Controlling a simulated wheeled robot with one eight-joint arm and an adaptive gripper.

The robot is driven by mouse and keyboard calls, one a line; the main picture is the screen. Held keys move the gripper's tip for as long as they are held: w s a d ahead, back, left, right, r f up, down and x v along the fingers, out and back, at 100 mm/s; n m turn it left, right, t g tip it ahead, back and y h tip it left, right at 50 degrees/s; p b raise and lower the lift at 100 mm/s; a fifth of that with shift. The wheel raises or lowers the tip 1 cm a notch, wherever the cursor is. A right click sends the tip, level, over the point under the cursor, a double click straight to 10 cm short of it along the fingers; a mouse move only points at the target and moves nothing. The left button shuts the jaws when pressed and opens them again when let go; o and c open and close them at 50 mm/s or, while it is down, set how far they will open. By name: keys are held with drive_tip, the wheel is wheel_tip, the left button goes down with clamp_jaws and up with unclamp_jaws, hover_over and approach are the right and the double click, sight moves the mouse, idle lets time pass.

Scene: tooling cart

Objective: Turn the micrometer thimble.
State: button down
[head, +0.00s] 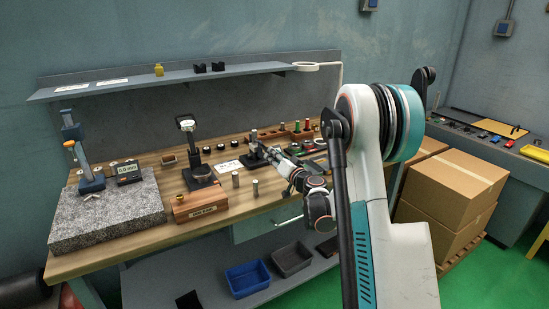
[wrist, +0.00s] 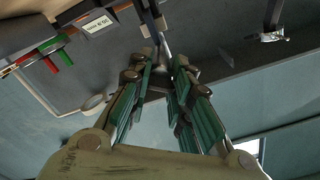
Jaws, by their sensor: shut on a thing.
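The micrometer in its dark stand (head: 255,160) is on the wooden bench, right of the middle. In the wrist view its slim metal thimble (wrist: 164,46) points down between my fingertips. My gripper (head: 272,154) reaches the micrometer from the right. In the wrist view my gripper (wrist: 163,64) has its green-padded fingers drawn in at the tips around the thimble's end. The fingertips and my arm hide part of the thimble, so its scale cannot be read.
A granite block (head: 110,215) with a height gauge is at the left. A wooden box (head: 200,203), small metal cylinders (head: 235,180) and a dial stand (head: 200,170) are left of my gripper. A rack of colored-handled gauges (head: 290,132) is behind it. A shelf (head: 180,78) runs above the bench.

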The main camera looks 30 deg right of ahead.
drive_tip(key=m, duration=0.5)
drive_tip(key=shift+m, duration=2.4)
drive_tip(key=c, duration=1.3)
unclamp_jaws()
drive_tip(key=s, duration=1.2)
drive_tip(key=shift+d, duration=0.25)
